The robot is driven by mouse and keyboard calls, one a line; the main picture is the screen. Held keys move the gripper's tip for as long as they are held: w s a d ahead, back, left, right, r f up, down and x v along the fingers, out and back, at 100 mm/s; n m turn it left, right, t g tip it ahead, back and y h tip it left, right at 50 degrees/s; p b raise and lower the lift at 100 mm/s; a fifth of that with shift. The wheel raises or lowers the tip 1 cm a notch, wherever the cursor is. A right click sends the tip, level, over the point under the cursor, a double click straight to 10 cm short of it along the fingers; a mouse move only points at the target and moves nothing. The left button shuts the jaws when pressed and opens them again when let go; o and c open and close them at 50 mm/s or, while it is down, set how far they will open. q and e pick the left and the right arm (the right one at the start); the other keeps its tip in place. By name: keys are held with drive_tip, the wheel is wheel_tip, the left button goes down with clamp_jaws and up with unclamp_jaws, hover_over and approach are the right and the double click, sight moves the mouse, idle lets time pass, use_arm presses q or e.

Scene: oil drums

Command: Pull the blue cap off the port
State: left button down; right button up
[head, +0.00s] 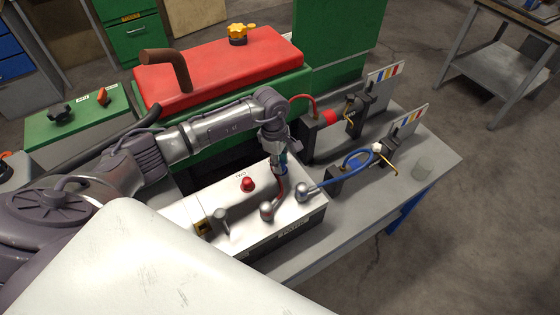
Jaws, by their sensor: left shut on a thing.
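My left gripper (281,170) is over the back of the white box, left of and apart from the cap. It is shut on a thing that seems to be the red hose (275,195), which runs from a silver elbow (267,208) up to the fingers. The fingers hide most of the grip. My right gripper is not in view.
The white box (240,215) carries a red knob (248,184). A second black block with a red cap (331,117) stands behind. A red-topped machine (222,65) fills the back.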

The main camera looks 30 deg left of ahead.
use_arm(q)
drive_tip(key=shift+r, duration=0.15)
drive_tip(key=shift+r, duration=0.4)
drive_tip(key=shift+r+p, duration=0.3)
drive_tip(key=shift+r, duration=0.25)
drive_tip(key=shift+r, duration=0.1)
idle(0.4)
drive_tip(key=shift+r+p, duration=1)
drive_tip(key=shift+r, duration=0.95)
